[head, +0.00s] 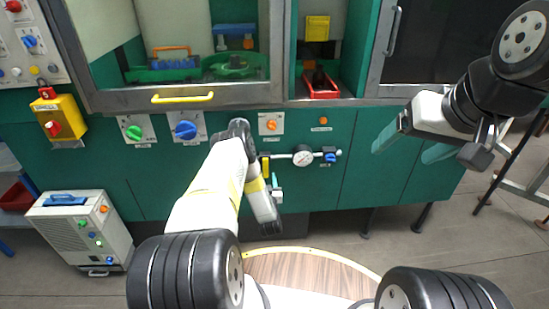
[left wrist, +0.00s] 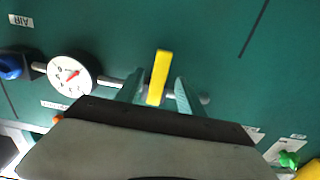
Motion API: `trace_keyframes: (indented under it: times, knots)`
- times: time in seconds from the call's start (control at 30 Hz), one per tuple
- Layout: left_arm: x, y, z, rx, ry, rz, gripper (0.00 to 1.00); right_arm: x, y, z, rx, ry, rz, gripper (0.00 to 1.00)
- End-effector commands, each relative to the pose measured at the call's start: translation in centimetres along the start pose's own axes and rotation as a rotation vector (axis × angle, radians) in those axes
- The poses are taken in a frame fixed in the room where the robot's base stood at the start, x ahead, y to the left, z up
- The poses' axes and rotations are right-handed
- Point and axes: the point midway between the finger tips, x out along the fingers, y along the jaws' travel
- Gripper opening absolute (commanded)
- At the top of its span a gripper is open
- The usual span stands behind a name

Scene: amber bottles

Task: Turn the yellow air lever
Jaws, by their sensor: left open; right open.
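The yellow air lever (head: 265,165) is on the green cabinet front, at the left end of a short pipe with a white gauge. In the left wrist view the lever (left wrist: 159,77) stands between the two teal fingers of my left gripper (left wrist: 158,90). The fingers are open, one on each side, with a visible gap to the lever's upper part. Its lower end is close to the gripper body, and contact there cannot be told. In the head view my left gripper (head: 271,182) partly hides the lever. My right gripper (head: 410,143) is open and empty at the right.
A gauge (head: 303,155) and a blue knob (head: 330,157) sit right of the lever. An orange knob (head: 271,124) is above it. Green (head: 134,132) and blue (head: 186,130) knobs are to the left. A yellow-handled sash (head: 182,98) is above. A grey box unit (head: 82,230) stands lower left.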

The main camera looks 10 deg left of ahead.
Motion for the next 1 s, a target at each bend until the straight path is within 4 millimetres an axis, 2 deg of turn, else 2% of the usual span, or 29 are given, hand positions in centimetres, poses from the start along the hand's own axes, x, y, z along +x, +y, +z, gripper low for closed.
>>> trace_keyframes:
  times: [0.1, 0.3, 0.43, 0.67, 0.7, 0.9, 0.93, 1.0]
  knots:
    - [2.1, 0.0, -0.1, -0.001, 0.003, -0.001, 0.45, 0.0, 0.0, 0.0, 0.0, 0.0, 0.0, 0.79]
    - [4.7, 0.0, -0.1, 0.0, 0.002, -0.001, 0.45, 0.0, 0.0, 0.0, 0.0, 0.0, 0.0, 0.79]
    - [5.5, 0.0, -0.1, 0.001, 0.0, 0.0, 0.45, 0.0, 0.0, 0.0, 0.0, 0.0, 0.0, 0.79]
    - [5.6, 0.0, 0.0, 0.001, -0.001, 0.0, 0.45, 0.0, 0.0, 0.0, 0.0, 0.0, 0.0, 0.79]
    - [5.6, 0.0, 0.0, 0.001, -0.001, 0.0, 0.43, 0.0, 0.0, 0.0, 0.0, 0.0, 0.0, 0.79]
    - [5.6, 0.0, 0.0, 0.0, -0.001, 0.001, 0.04, 0.0, 0.0, 0.0, 0.0, 0.0, 0.0, 0.79]
    - [5.6, 0.0, 0.0, 0.0, -0.001, 0.001, 0.0, 0.0, 0.0, 0.0, 0.0, 0.0, 0.0, 0.79]
    - [5.6, 0.0, 0.0, 0.001, -0.001, 0.001, 0.0, 0.0, 0.0, 0.0, 0.0, 0.0, 0.0, 0.79]
